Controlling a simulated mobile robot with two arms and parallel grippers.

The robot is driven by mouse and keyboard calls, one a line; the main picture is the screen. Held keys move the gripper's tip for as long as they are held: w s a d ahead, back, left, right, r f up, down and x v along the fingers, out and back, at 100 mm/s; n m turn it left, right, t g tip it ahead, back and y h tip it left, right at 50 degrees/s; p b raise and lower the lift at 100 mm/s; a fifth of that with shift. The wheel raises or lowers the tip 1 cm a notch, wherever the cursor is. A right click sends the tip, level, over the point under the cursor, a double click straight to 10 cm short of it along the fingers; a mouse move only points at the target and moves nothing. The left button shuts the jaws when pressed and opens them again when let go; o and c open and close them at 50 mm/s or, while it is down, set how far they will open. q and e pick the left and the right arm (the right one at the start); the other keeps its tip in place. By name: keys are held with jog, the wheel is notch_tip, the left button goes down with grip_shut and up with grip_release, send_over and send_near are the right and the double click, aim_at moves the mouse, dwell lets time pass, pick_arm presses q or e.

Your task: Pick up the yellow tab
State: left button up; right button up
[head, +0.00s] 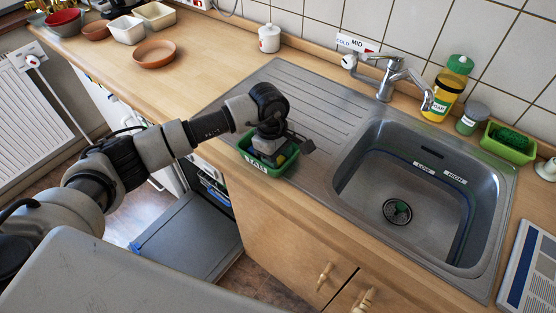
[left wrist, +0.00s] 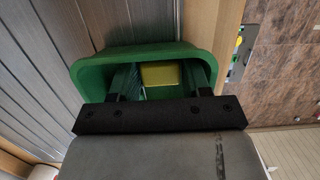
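The yellow tab (left wrist: 160,75) lies inside a small green tub (left wrist: 105,72), seen in the left wrist view. The tub (head: 283,172) stands at the front left of the sink's drainboard in the head view and has a white label on its front. My left gripper (head: 268,152) points down into the tub. In the left wrist view its two fingers (left wrist: 165,80) are apart, one on each side of the tab, with a gap showing on the right. My right gripper is not in view.
The sink basin (head: 375,195) is right of the tub, with a tap (head: 388,78) behind it. Bowls (head: 154,53) are at the far left. The drainboard behind the tub is clear.

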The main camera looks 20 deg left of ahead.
pick_arm(q)
jog(key=c, duration=0.4)
jog(key=shift+c, duration=0.3)
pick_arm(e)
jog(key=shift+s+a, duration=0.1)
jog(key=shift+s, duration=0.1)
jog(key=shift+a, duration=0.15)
pick_arm(q)
jog(key=shift+r, duration=0.15)
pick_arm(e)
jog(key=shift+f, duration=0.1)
pick_arm(q)
jog(key=shift+r, duration=0.15)
notch_tip(320, 180, up, 3)
jog(key=shift+r+b, duration=0.2)
jog(key=shift+b, duration=0.7)
jog(key=s+d+r+b, duration=0.2)
jog(key=s+d+r, duration=0.5)
jog(key=d, duration=0.2)
jog(key=shift+b, duration=0.4)
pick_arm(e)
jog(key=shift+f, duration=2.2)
